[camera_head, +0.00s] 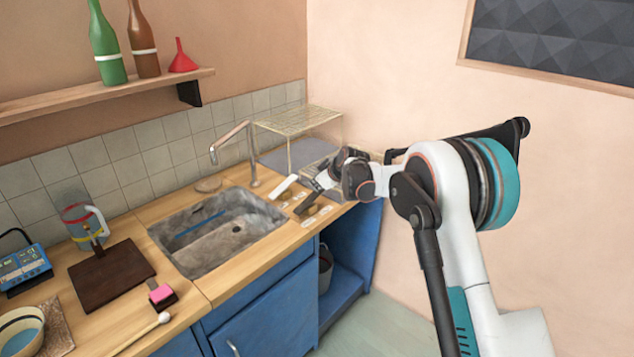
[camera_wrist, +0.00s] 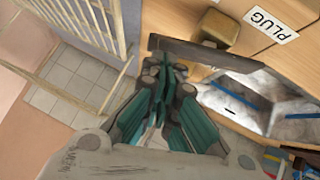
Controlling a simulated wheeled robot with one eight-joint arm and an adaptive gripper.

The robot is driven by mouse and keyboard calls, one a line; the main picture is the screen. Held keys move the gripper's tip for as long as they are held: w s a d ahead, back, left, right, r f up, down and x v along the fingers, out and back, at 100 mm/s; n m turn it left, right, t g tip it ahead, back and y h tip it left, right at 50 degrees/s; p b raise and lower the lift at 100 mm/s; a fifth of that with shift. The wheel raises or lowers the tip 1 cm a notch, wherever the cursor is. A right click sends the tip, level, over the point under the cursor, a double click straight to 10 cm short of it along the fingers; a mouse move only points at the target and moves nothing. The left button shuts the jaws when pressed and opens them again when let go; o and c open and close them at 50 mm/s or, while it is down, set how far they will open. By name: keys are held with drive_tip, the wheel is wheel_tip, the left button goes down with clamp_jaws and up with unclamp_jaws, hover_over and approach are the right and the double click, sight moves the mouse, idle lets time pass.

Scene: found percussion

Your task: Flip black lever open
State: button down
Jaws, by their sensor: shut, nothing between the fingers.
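The black lever (camera_wrist: 190,48) shows in the wrist view as a dark flat bar lying across a tan block (camera_wrist: 220,27) on the wooden counter. In the head view the lever (camera_head: 306,204) is a small dark bar by the right end of the sink, partly crowded by my gripper. My gripper (camera_head: 324,180) is above the counter there. In the wrist view its teal fingers (camera_wrist: 164,85) are together with nothing between them, and their tips appear close to the lever's near side. I cannot tell whether they touch it.
A white lever (camera_head: 283,187) stands left of the black one. A label reading PLUG (camera_wrist: 272,25) lies on the counter. The stone sink (camera_head: 180,262) is to the left. A wire rack (camera_head: 300,118) stands behind my gripper, near the wall.

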drive_tip(key=shift+w+d+f+m+g+y+p, duration=0.3)
drive_tip(key=shift+w+d+g, duration=0.05)
drive_tip(key=shift+g, duration=0.05)
idle(0.8)
drive_tip(key=shift+w+d+f+m+g+y, duration=0.4)
drive_tip(key=shift+w+g+y, duration=0.1)
drive_tip(key=shift+g, duration=0.2)
drive_tip(key=shift+w+d+f+m+g+y+p, duration=0.15)
drive_tip(key=shift+w+f+m+g+y+p, duration=0.15)
drive_tip(key=shift+f+m+g+y, duration=0.4)
drive_tip(key=shift+w+d+f, duration=0.1)
drive_tip(key=shift+f, duration=0.15)
